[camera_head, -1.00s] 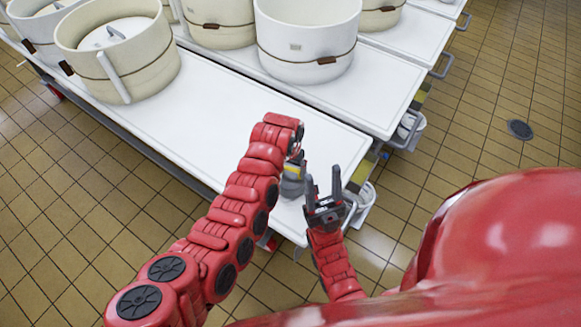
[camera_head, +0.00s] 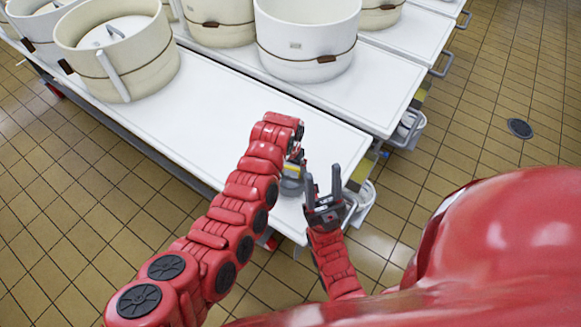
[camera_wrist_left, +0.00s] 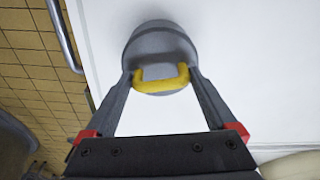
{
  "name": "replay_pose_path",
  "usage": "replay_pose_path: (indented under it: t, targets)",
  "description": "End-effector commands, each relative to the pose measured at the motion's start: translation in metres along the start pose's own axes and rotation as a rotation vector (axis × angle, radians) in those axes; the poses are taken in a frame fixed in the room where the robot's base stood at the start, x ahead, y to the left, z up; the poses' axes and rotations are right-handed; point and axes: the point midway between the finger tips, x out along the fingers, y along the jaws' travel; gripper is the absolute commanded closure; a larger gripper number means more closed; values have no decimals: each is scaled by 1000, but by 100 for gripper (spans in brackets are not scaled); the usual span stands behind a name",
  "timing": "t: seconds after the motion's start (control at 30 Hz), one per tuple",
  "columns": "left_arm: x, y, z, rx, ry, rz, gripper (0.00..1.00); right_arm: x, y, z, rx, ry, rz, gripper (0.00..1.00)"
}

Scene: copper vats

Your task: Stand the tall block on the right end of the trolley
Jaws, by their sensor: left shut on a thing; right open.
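My left gripper (camera_head: 296,160) is shut on a grey, rounded block (camera_head: 291,186) with a yellow handle. In the left wrist view the two fingers (camera_wrist_left: 161,77) sit on either side of the yellow handle (camera_wrist_left: 160,84), with the grey body (camera_wrist_left: 157,48) beyond it. The block is upright over the right end of the white-topped trolley (camera_head: 215,112); I cannot tell whether its base bears on the top. My arm partly hides it in the head view. My right gripper (camera_head: 323,190) is open and empty, just right of the block, by the trolley's end.
A cream vat (camera_head: 130,65) stands on the trolley's far left part. A white vat (camera_head: 305,45) stands on the neighbouring trolley behind. The trolley top between the vats and my left gripper is clear. A drain (camera_head: 520,129) lies in the tiled floor at the right.

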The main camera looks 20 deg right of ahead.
Motion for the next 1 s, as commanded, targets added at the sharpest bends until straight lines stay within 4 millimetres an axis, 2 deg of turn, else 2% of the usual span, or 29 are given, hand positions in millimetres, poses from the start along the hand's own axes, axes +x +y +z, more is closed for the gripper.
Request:
replay_pose_path:
  t: [1.0]
  targets:
    - [10, 0, 0, 0, 5, -1, 100, -6, 0, 1, 0, 0, 0, 50]
